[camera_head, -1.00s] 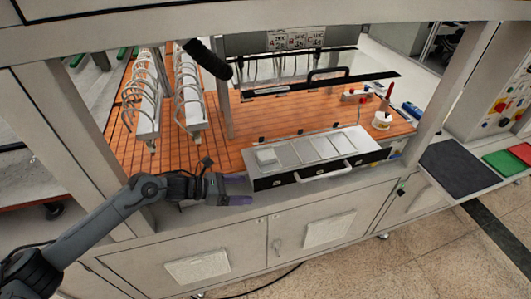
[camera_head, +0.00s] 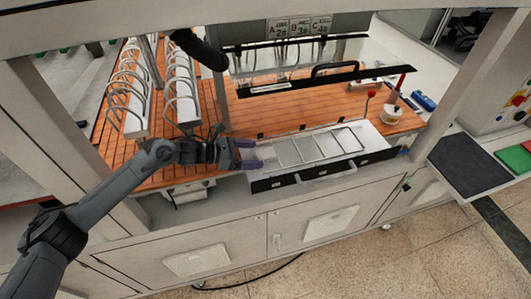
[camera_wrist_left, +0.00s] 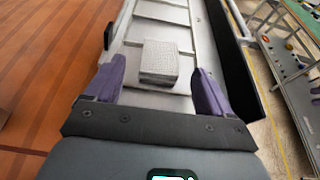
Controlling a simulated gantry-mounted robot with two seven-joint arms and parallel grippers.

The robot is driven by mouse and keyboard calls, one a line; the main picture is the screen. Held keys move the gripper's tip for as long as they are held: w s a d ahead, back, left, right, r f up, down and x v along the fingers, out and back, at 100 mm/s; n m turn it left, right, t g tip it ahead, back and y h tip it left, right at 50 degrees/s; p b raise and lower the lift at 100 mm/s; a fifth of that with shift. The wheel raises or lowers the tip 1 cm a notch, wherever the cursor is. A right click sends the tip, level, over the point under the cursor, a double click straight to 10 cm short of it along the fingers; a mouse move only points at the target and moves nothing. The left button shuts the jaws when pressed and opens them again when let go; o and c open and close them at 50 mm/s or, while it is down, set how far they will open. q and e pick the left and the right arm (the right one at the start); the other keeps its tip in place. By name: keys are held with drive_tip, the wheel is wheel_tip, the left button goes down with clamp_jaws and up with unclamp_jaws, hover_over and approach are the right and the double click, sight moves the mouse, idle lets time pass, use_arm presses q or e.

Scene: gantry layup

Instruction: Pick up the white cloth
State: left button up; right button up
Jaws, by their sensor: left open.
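The white cloth (camera_wrist_left: 159,62) is a folded, textured stack in the metal tray (camera_wrist_left: 125,75) in the left wrist view. In the head view the cloth is hard to make out beside my gripper. My left gripper (camera_head: 252,153) is at the left end of the tray (camera_head: 362,132) in the head view. In the left wrist view its two purple fingers (camera_wrist_left: 159,82) are spread apart, one on each side of the cloth, with gaps between. It holds nothing. My right gripper is not in view.
The tray has thin dividers and a black front with a handle (camera_head: 325,172). A raised black bar (camera_head: 300,82) stands behind it. White racks with curved hoops (camera_head: 130,92) stand back left on the orange slatted table (camera_head: 130,150). A white cup (camera_head: 391,115) is at right.

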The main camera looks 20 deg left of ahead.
sight(263, 153)
use_arm(q)
drive_tip(key=shift+w+d+f+p, duration=0.1)
drive_tip(key=shift+w+d+p, duration=0.1)
drive_tip(key=shift+w+d, duration=0.25)
drive_tip(key=shift+w+d+p, duration=0.15)
drive_tip(key=shift+w+d, duration=0.1)
drive_tip(key=shift+d, duration=0.35)
drive_tip(key=shift+w+d+f, duration=0.25)
drive_tip(key=shift+d+f, duration=0.1)
drive_tip(key=shift+c, duration=0.3)
drive_tip(key=c, duration=1)
